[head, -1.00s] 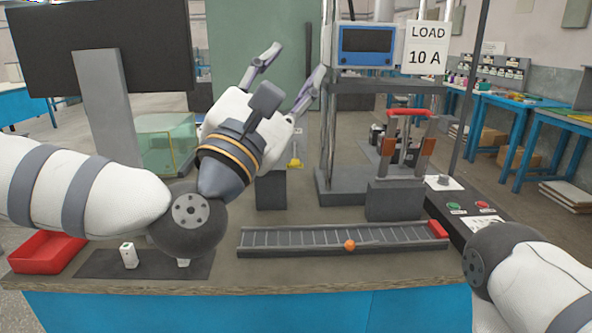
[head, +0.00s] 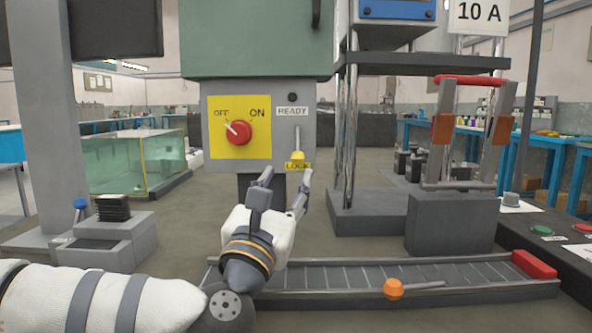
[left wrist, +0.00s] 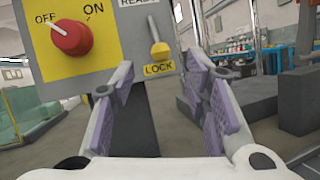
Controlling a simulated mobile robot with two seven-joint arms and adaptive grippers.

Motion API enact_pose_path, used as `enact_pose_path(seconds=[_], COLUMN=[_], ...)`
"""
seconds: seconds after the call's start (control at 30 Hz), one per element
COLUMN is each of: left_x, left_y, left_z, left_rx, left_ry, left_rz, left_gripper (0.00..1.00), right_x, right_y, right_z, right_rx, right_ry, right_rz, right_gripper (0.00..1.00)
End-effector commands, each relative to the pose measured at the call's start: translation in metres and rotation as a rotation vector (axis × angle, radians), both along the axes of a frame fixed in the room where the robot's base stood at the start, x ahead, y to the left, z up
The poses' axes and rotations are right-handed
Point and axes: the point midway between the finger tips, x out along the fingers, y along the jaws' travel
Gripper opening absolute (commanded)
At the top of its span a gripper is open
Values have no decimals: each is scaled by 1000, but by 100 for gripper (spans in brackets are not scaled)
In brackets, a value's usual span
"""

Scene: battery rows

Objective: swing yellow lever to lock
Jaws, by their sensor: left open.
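The yellow lever (head: 297,158) is a yellow knob on a light upright rod, on the grey panel beside the yellow switch plate. A yellow LOCK label (head: 298,166) is just beneath the knob. The lever (left wrist: 160,50) and the label (left wrist: 158,69) also show in the left wrist view. My left gripper (head: 286,178) is open and empty, just below the label in the head view. In the left wrist view its two fingers (left wrist: 160,75) stand apart, with the lever seen beyond and between them. My right gripper is not in view.
A red rotary switch (head: 238,132) sits on the yellow plate (head: 260,112) left of the lever. A metal-post stand (head: 362,215) is on the right. A dark ladder-like track (head: 340,278) with an orange knob (head: 393,289) lies in front. A glass tank (head: 125,165) is at left.

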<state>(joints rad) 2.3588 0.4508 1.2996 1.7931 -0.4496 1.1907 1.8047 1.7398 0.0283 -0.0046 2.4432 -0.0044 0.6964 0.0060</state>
Motion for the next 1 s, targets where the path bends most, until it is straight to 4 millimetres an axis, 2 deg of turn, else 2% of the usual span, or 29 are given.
enact_pose_path(seconds=[0.1,0.3,0.63,0.67,0.83,1.0], left_x=[27,56,63,63,63,63], left_y=[-8,-17,-18,-18,-18,-18], left_z=[11,23,26,26,26,26], left_rx=[1,1,1,0,1,3], left_ry=[-3,-1,0,0,0,1], left_rz=[2,-1,-2,-1,-1,-1], left_gripper=[42,42,42,40,1,0], right_x=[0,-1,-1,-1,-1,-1], right_y=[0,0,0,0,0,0], right_z=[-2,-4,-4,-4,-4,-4], right_rx=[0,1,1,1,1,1], right_ry=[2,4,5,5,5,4], right_rz=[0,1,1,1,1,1], right_gripper=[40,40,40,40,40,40])
